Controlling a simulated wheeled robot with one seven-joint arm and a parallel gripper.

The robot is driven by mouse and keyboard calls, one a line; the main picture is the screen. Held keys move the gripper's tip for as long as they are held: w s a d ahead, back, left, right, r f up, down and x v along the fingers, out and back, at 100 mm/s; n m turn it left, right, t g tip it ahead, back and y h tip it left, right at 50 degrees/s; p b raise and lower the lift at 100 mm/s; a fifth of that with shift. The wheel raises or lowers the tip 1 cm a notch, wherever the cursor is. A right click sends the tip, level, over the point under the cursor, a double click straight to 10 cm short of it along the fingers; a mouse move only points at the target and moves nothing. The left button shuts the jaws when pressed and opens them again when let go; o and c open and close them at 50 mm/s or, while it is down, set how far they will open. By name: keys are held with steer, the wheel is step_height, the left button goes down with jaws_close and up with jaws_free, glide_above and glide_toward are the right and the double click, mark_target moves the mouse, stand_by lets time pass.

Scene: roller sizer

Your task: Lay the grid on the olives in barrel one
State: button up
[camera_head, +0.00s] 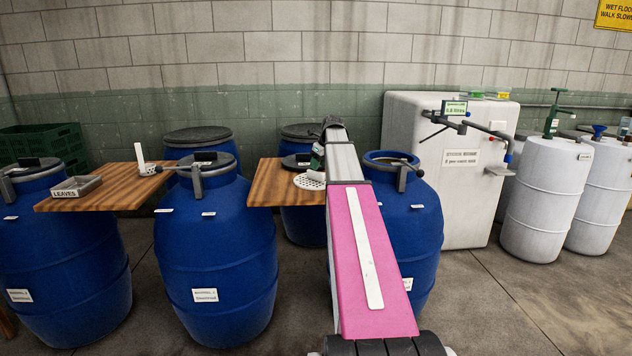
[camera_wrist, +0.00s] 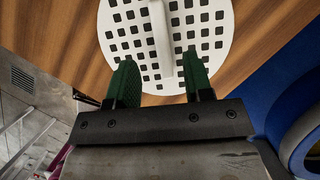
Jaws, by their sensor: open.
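The grid is a white round plate with square holes and an upright white handle; it lies on a wooden board, in the wrist view (camera_wrist: 215,38) and partly behind my arm in the head view (camera_head: 308,182). My gripper (camera_wrist: 160,62) is open above it, its green fingers on either side of the handle (camera_wrist: 161,35) with gaps showing. In the head view my gripper is mostly hidden by my arm. The blue barrel at right (camera_head: 412,225) has an open mouth and a clamp bracket; my arm covers part of it and its label is unreadable. I see no olives.
The wooden board (camera_head: 268,190) sits between the middle blue barrel (camera_head: 222,235) and the right one. Another board (camera_head: 115,190) carries a leaves tray (camera_head: 76,187) and a white handled piece (camera_head: 148,168). A white tank (camera_head: 440,200) stands at right.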

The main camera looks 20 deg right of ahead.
mark_target(316, 173)
steer(key=shift+x, duration=2.7)
steer(key=shift+w+d, duration=0.1)
steer(key=shift+w, duration=0.05)
jaws_close()
